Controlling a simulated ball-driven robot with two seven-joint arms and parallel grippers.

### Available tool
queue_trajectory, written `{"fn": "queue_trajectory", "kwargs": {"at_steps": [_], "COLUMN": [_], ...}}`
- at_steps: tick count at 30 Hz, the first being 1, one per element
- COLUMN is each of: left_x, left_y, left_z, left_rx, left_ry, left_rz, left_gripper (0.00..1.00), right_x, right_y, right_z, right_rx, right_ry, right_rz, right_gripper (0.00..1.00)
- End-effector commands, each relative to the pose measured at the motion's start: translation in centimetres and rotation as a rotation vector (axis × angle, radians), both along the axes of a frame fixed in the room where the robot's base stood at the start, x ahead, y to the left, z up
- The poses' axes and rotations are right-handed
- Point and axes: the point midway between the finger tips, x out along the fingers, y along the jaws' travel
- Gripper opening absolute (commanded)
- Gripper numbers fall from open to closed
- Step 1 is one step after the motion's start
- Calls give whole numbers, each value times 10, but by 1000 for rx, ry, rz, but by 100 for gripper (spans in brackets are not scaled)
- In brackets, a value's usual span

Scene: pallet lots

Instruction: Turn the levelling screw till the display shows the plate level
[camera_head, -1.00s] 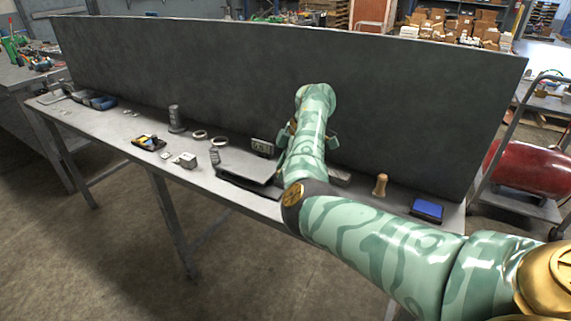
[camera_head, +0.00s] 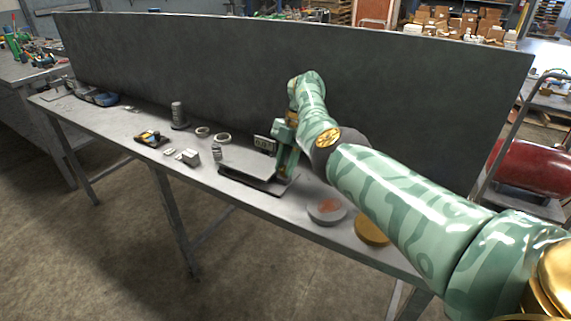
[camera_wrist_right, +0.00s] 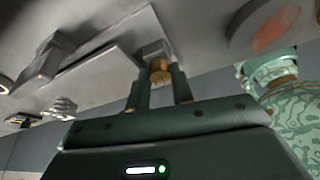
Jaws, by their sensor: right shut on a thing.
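The plate (camera_head: 250,163), a flat grey slab on a dark base, lies on the bench in the head view. A small display (camera_head: 264,143) stands behind it; its digits are too small to read surely. My right gripper (camera_head: 284,170) is at the plate's right end, pointing down. In the wrist view my right gripper (camera_wrist_right: 160,84) has its fingers closed around the brass levelling screw (camera_wrist_right: 159,70), at the end of the plate (camera_wrist_right: 100,70). The screw is hidden by the fingers in the head view. My left gripper is not in view.
A grey disc with an orange patch (camera_head: 327,211) and a brass disc (camera_head: 372,230) lie right of the plate. A grey block (camera_head: 190,157), rings (camera_head: 222,138) and a cylinder (camera_head: 178,113) are to its left. A tall dark panel (camera_head: 200,60) stands behind the bench.

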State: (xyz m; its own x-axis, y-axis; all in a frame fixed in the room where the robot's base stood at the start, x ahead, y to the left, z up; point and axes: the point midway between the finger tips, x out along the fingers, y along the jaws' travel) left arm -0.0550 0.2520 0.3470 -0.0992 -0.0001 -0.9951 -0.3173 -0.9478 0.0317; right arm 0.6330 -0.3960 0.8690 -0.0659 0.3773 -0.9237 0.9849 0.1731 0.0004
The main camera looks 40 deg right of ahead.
Motion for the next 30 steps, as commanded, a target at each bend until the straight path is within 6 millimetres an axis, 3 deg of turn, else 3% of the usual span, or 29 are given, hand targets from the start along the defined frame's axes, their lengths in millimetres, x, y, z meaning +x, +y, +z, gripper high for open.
{"fn": "queue_trajectory", "kwargs": {"at_steps": [16,17,18,26,30], "left_x": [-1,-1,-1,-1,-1], "left_y": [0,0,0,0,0], "left_z": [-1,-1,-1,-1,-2], "left_rx": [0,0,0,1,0], "left_ry": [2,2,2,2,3], "left_rz": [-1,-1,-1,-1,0], "left_gripper": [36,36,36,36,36], "right_x": [0,0,0,0,2], "right_y": [-1,-1,-1,-1,-5], "right_z": [-1,-1,-1,0,10], "right_rx": [-2,-2,-2,-1,-2], "right_ry": [2,2,1,0,-2], "right_rz": [24,24,22,22,22], "right_gripper": [0,31,43,45,45]}}
